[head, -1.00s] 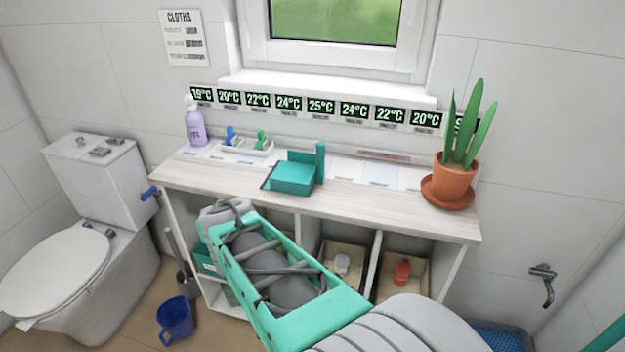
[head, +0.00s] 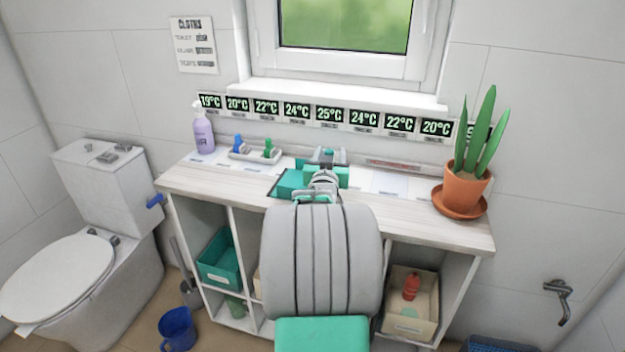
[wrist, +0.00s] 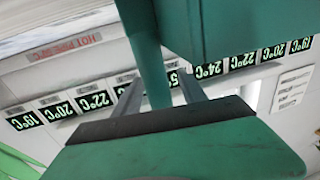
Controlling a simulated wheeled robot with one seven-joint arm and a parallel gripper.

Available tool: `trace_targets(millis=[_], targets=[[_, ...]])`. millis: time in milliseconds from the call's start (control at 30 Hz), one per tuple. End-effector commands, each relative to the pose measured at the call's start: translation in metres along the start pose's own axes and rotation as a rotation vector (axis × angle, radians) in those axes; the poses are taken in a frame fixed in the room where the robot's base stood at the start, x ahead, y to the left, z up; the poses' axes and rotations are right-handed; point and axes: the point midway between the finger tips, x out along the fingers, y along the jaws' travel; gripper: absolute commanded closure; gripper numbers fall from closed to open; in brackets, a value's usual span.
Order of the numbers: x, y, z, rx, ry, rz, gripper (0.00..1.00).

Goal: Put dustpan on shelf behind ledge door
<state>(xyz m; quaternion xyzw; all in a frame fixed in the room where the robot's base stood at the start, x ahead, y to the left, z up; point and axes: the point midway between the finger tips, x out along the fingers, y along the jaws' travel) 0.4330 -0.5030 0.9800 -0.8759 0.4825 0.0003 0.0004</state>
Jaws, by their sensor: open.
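The teal dustpan (head: 291,183) lies on the wooden counter top below the window, partly hidden by my arm. In the wrist view its upright teal handle (wrist: 147,50) stands between the two grey fingers of my open gripper (wrist: 160,98). Its wider teal body (wrist: 235,25) fills the upper right there. In the head view my gripper (head: 328,156) is at the dustpan, over the back of the counter. I cannot tell whether either finger touches the handle. I cannot make out a ledge door; my arm hides the middle of the compartments below the counter.
A potted plant (head: 465,188) stands at the counter's right end. A purple pump bottle (head: 203,135) and a small tray with blue and green items (head: 254,153) stand at the left. Below are open compartments with a teal bin (head: 220,262) and a beige bin (head: 408,318).

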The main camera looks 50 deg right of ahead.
Motion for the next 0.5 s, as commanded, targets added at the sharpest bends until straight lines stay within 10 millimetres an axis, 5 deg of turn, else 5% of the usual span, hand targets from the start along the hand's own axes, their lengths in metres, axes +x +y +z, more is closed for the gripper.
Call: trace_targets(millis=[167, 500], targets=[[-0.0004, -0.0002, -0.0002, 0.000, 0.000, 0.000, 0.53], [-0.0006, -0.0004, -0.0004, 0.000, 0.000, -0.001, 0.81]])
